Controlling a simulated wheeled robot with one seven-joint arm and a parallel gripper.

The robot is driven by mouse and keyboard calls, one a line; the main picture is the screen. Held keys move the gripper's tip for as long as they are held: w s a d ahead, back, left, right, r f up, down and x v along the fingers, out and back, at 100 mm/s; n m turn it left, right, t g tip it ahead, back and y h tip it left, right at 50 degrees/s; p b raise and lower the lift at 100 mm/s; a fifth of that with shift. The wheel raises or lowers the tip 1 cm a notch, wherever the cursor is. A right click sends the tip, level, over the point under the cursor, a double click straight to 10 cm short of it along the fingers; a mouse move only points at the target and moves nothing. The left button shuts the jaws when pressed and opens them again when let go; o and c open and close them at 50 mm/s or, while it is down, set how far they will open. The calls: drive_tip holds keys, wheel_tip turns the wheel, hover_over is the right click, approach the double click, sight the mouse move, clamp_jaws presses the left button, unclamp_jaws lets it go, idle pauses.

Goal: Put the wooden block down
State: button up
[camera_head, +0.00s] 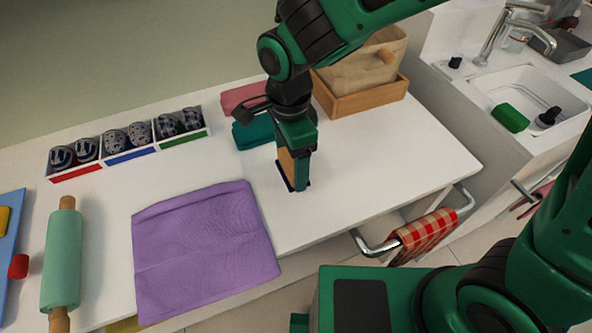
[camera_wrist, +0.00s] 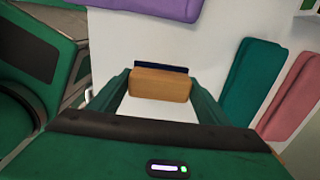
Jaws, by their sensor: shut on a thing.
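The wooden block (camera_head: 286,166) is light brown and is held between the fingers of my gripper (camera_head: 296,187). My gripper points down over the white table, right of the purple cloth. In the wrist view the block (camera_wrist: 160,84) sits between the two green fingers of my gripper (camera_wrist: 160,88), with a thin dark blue strip (camera_wrist: 161,68) along its far edge. The block is low, close to the table top; I cannot tell whether it touches it. Part of the block is hidden by a finger in the head view.
The purple cloth (camera_head: 203,245) lies left, with a green rolling pin (camera_head: 62,262) beyond. Teal (camera_head: 253,134) and pink (camera_head: 243,97) folded cloths and a wooden crate (camera_head: 364,101) stand behind. The white table (camera_head: 375,170) is clear to the right. A sink (camera_head: 535,100) is far right.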

drive_tip(key=shift+d+f, duration=0.4)
drive_tip(key=shift+d, duration=0.05)
drive_tip(key=shift+f, duration=1.85)
drive_tip(key=shift+f, duration=0.1)
drive_tip(key=o, duration=1.1)
wheel_tip(320, 180, up, 12)
drive_tip(key=shift+r, duration=0.15)
drive_tip(key=shift+w, duration=0.1)
